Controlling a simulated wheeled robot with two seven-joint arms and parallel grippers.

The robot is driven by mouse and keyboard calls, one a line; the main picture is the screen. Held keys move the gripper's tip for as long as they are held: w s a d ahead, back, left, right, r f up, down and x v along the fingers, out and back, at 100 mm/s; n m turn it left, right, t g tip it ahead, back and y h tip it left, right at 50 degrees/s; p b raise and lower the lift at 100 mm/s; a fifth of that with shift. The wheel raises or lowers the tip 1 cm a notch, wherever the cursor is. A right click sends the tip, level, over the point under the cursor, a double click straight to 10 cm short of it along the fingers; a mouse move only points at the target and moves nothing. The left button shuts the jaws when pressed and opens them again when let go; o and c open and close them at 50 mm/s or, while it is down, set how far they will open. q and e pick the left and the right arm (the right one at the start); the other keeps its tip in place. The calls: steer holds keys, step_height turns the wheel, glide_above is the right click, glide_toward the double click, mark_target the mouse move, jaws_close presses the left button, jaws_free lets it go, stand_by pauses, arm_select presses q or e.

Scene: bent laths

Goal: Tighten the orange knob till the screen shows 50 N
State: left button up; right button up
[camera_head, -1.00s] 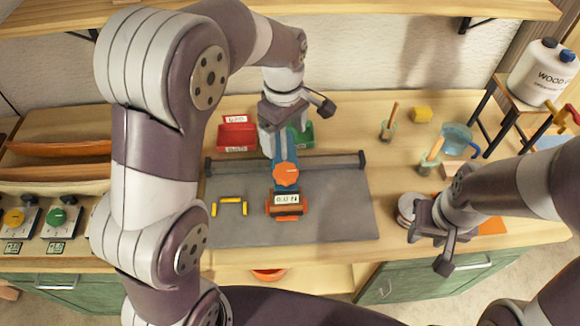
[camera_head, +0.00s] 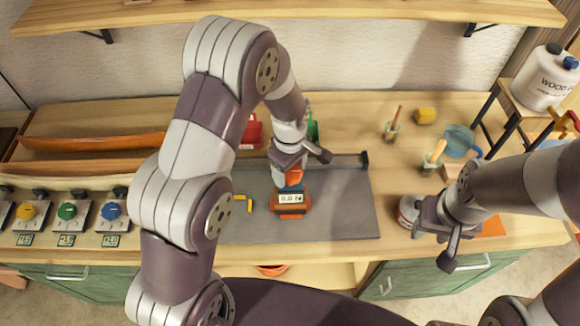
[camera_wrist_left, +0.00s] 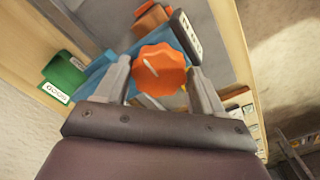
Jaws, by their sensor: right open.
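The orange knob (camera_head: 294,177) sits on the blue clamp behind its small screen (camera_head: 290,198), which reads 0.0 N. My left gripper (camera_head: 290,170) is above the knob and partly hides it in the head view. In the left wrist view, the knob (camera_wrist_left: 160,70) shows between the tips of the two spread fingers (camera_wrist_left: 160,76); I see no clear grip on it. The screen (camera_wrist_left: 187,35) is beside the knob there. My right gripper (camera_head: 433,240) is open and empty at the right, near the table's front edge.
A grey mat (camera_head: 340,215) lies under the clamp, with a yellow bracket (camera_head: 242,203) on it. Red (camera_head: 252,132) and green (camera_head: 313,128) bins stand behind. Coloured dials (camera_head: 68,210) are at the left. A round tin (camera_head: 408,210) is beside my right gripper.

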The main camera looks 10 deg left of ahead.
arm_select(q)
steer(key=c, duration=0.6)
steer(key=shift+o, duration=0.2)
